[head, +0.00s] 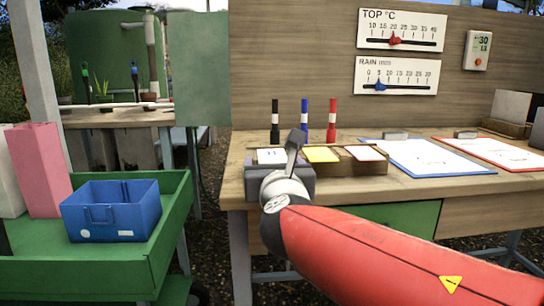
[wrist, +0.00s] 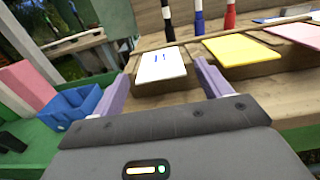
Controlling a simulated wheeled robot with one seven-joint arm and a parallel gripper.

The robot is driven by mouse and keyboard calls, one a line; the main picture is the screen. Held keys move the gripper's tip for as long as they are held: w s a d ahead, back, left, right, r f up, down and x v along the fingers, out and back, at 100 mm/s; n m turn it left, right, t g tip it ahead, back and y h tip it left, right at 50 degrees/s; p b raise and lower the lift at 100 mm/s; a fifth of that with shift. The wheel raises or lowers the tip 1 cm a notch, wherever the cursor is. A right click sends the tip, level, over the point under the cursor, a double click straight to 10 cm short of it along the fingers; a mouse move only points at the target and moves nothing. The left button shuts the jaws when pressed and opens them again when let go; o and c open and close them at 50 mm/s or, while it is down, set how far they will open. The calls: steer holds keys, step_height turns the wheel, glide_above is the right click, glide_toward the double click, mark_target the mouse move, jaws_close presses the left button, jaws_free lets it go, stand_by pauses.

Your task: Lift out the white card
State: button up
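The white card (wrist: 163,66), with small blue marks, lies in the left compartment of a wooden holder (head: 338,168) near the bench's front left edge. It also shows in the head view (head: 270,156), partly hidden by my gripper. My gripper (wrist: 163,72) is open, its two pale purple fingers apart with the card seen between and beyond them. Nothing is held between the fingers. Whether a finger touches the holder cannot be told.
Black, blue and red markers (head: 332,120) stand behind. Clipboards (head: 425,157) lie further right. A green cart with a blue bin (head: 112,212) stands left.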

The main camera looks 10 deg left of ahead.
steer(key=c, duration=0.9)
